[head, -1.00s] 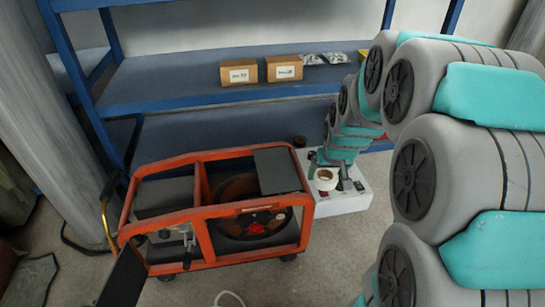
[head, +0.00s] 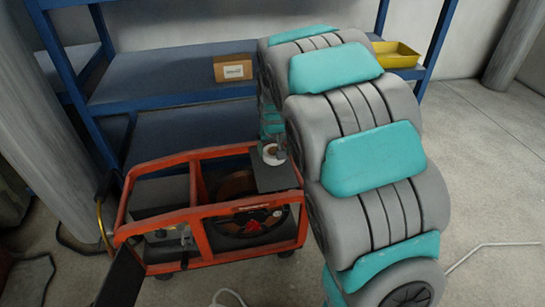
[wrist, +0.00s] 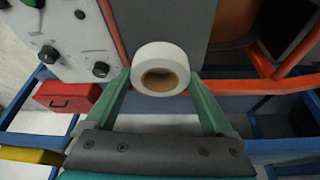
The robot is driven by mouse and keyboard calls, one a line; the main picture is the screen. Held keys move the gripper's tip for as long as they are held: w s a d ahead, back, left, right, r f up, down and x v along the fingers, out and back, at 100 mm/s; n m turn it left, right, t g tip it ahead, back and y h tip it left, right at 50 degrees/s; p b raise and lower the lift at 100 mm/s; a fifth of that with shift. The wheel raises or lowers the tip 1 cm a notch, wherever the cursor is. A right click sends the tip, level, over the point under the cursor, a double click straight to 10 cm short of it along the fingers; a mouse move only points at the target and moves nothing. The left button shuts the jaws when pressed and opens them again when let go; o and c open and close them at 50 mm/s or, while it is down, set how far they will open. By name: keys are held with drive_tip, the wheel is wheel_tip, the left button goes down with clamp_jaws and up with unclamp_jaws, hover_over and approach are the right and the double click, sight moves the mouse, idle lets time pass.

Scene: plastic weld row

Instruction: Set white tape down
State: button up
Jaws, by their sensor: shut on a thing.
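The white tape (wrist: 160,55) is a roll with a brown core. In the wrist view it sits between the two green fingertips of my gripper (wrist: 160,83), which is shut on it. In the head view the white tape (head: 270,153) shows over the far part of the dark grey plate (head: 276,180) on top of the orange-red welding cart frame (head: 205,212). The plate (wrist: 160,22) also shows behind the tape in the wrist view. I cannot tell whether the tape touches the plate. My arm hides most of the gripper in the head view.
A red box (wrist: 67,97) lies nearby. Blue shelving (head: 170,80) stands behind, holding a cardboard box (head: 233,68) and a yellow bin (head: 395,54).

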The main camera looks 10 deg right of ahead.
sight(273, 153)
drive_tip(key=shift+w+a, duration=0.25)
drive_tip(key=shift+a, duration=0.05)
drive_tip(key=shift+f, duration=1.75)
drive_tip(key=shift+f, duration=0.1)
drive_tip(key=o, duration=1.1)
